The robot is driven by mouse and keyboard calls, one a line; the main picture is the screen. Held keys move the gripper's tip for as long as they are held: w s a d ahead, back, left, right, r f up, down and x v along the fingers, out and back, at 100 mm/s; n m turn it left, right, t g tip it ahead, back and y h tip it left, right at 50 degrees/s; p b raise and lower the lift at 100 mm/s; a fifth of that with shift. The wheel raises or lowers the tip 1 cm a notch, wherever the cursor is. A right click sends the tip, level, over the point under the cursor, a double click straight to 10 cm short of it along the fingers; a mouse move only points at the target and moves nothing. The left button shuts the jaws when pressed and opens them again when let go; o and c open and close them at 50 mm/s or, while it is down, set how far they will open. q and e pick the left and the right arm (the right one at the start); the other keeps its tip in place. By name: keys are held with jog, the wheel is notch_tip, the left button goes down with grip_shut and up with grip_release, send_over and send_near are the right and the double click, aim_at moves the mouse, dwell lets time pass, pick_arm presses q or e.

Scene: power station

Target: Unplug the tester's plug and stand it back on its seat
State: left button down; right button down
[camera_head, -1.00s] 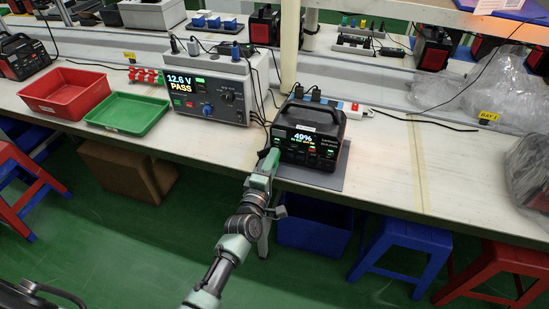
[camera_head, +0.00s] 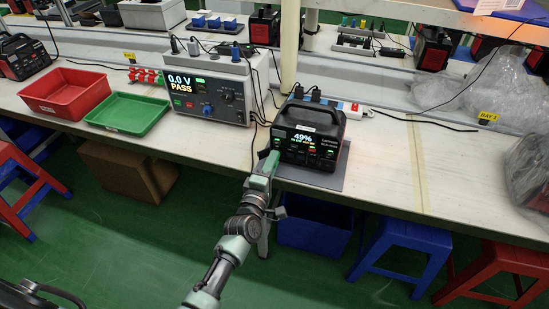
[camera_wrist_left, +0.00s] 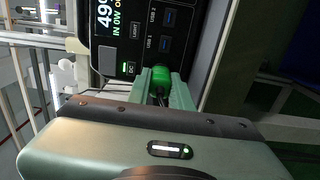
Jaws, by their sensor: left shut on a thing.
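The power station (camera_head: 308,135), a black box with a lit screen reading 49%, stands on a grey mat on the bench. My left gripper (camera_head: 270,158) is at the left of its front panel. In the left wrist view it is shut on a green plug (camera_wrist_left: 160,82) with a dark cable, close against the panel beside the DC button. I cannot tell whether the plug's tip is still in the socket. The grey tester (camera_head: 212,88) stands to the left, its screen reading 0.0 V PASS. Several dark and blue plugs stand on its top. My right gripper is not in view.
A red tray (camera_head: 66,92) and a green tray (camera_head: 128,114) lie left of the tester. A white power strip (camera_head: 352,107) is behind the power station. Dark cables hang between tester and power station.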

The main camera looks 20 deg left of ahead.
pick_arm(q)
jog(key=shift+s, duration=0.15)
jog(key=shift+s+p, duration=0.8)
jog(key=shift+s, duration=1.05)
